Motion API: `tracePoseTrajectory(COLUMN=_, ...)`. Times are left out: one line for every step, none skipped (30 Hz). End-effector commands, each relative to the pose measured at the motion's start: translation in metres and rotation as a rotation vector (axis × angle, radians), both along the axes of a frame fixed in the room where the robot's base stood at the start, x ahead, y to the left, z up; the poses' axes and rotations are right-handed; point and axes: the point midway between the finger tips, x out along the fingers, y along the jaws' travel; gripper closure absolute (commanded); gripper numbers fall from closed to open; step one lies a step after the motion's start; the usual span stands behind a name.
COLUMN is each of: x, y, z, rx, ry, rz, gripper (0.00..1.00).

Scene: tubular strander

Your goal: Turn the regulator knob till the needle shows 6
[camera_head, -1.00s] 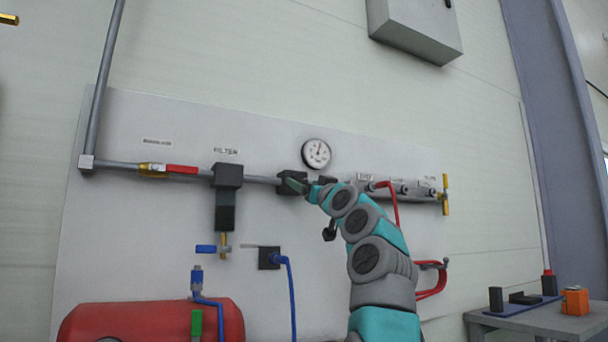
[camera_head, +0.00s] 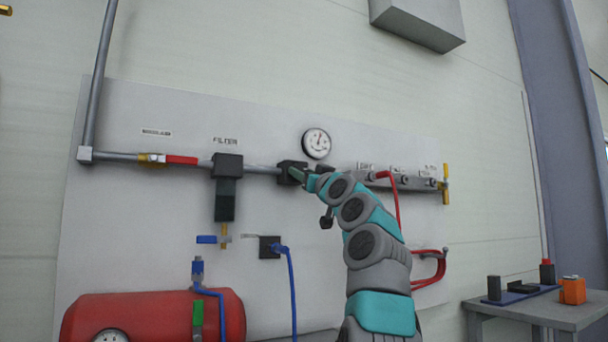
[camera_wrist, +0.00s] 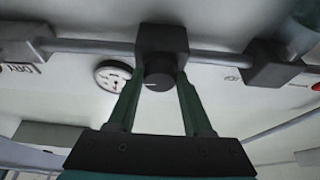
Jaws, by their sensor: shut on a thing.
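The regulator is a dark block (camera_head: 292,172) on the grey pipe, below and left of the round white gauge (camera_head: 316,143). In the wrist view the regulator block (camera_wrist: 162,38) has a round black knob (camera_wrist: 159,74) with a pale mark, facing me. My gripper (camera_wrist: 160,82) is shut on the knob, one green finger on each side. The gauge (camera_wrist: 113,76) also shows in the wrist view, just left of the fingers. Its needle points roughly upward in the head view; the numbers are too small to read. In the head view my gripper (camera_head: 299,175) hides the knob.
A filter (camera_head: 227,190) hangs on the pipe to the left, with a red-handled valve (camera_head: 180,160) beyond it. A manifold (camera_head: 410,182) with red hoses (camera_head: 395,200) is to the right. A red tank (camera_head: 150,315) stands below. A small table (camera_head: 530,310) is at the lower right.

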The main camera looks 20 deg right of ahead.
Motion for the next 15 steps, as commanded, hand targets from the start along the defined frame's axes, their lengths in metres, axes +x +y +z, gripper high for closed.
tracePoseTrajectory(x=0.0000, y=0.0000, z=0.0000, rx=0.000, ry=0.000, rz=0.000, gripper=0.82)
tracePoseTrajectory(x=0.0000, y=0.0000, z=0.0000, rx=0.000, ry=0.000, rz=0.000, gripper=0.85)
tracePoseTrajectory(x=-0.0001, y=-0.0001, z=0.0000, rx=0.000, ry=0.000, rz=0.000, gripper=0.90)
tracePoseTrajectory(x=-0.0001, y=-0.0001, z=0.0000, rx=0.000, ry=0.000, rz=0.000, gripper=0.93)
tracePoseTrajectory(x=-0.0001, y=-0.0001, z=0.0000, rx=0.000, ry=0.000, rz=0.000, gripper=0.96)
tracePoseTrajectory(x=-0.0001, y=-0.0001, z=0.0000, rx=0.000, ry=0.000, rz=0.000, gripper=1.00)
tracePoseTrajectory(x=0.0000, y=-0.0001, z=-0.0001, rx=0.000, ry=0.000, rz=0.000, gripper=1.00)
tracePoseTrajectory(x=0.0000, y=-0.0001, z=-0.0001, rx=0.000, ry=0.000, rz=0.000, gripper=1.00)
tracePoseTrajectory(x=-0.0001, y=0.0000, z=0.0001, rx=0.001, ry=0.000, rz=0.000, gripper=1.00)
tracePoseTrajectory(x=-0.0001, y=0.0001, z=0.0000, rx=0.002, ry=0.000, rz=0.000, gripper=1.00)
tracePoseTrajectory(x=-0.0002, y=0.0002, z=0.0000, rx=0.005, ry=0.000, rz=0.000, gripper=1.00)
tracePoseTrajectory(x=-0.0004, y=0.0006, z=0.0001, rx=0.012, ry=0.000, rz=0.001, gripper=1.00)
tracePoseTrajectory(x=-0.0006, y=0.0009, z=0.0002, rx=0.018, ry=0.001, rz=0.001, gripper=1.00)
tracePoseTrajectory(x=-0.0008, y=0.0013, z=0.0005, rx=0.027, ry=0.001, rz=0.001, gripper=1.00)
tracePoseTrajectory(x=-0.0010, y=0.0017, z=0.0005, rx=0.039, ry=0.001, rz=0.002, gripper=1.00)
